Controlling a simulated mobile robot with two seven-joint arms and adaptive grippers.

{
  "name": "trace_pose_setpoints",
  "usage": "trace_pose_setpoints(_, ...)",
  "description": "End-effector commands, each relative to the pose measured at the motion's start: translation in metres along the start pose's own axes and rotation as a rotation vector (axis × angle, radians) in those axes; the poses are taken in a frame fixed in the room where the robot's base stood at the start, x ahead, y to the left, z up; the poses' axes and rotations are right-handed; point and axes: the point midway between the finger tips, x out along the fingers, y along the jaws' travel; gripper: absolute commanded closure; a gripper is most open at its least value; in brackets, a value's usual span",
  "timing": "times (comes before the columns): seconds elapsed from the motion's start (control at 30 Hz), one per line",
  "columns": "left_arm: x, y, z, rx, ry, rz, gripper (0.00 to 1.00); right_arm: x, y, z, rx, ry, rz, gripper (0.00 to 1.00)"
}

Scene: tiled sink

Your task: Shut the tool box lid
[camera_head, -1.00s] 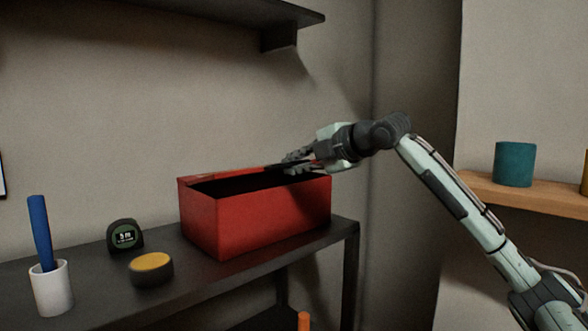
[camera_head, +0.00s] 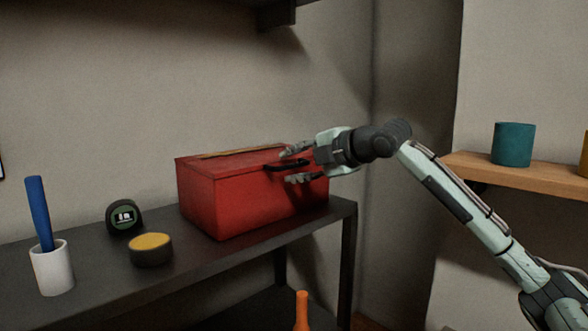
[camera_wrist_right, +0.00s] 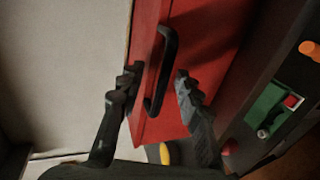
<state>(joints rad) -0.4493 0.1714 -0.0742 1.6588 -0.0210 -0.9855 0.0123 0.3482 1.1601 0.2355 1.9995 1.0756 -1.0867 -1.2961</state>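The red tool box (camera_head: 225,208) stands on the dark shelf, and its red lid (camera_head: 222,165) lies down over the top. No dark opening shows in the head view. A black handle (camera_head: 287,166) sits at the lid's right part and also shows in the right wrist view (camera_wrist_right: 168,62). My right gripper (camera_head: 288,167) is open at the right side of the box. In the right wrist view, its fingers (camera_wrist_right: 158,80) are apart on either side of the handle. Whether they touch it I cannot tell. My left gripper is not in view.
On the dark shelf (camera_head: 195,256), left of the box, are a tape measure (camera_head: 124,217), a yellow-topped round tin (camera_head: 150,249) and a white cup (camera_head: 52,268) holding a blue-handled thing. A teal pot (camera_head: 512,145) stands on the wooden shelf at right.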

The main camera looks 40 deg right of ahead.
Motion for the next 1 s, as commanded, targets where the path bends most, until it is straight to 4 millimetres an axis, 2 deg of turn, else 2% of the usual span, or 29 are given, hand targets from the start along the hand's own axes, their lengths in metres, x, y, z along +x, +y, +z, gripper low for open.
trace_pose_setpoints(0.37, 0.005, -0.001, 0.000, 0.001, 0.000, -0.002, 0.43, -0.003, -0.001, 0.000, 0.000, -0.001, 0.001, 0.66)
trace_pose_setpoints(1.0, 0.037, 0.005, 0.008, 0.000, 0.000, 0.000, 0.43, -0.047, -0.002, 0.001, 0.000, -0.002, 0.001, 0.66)
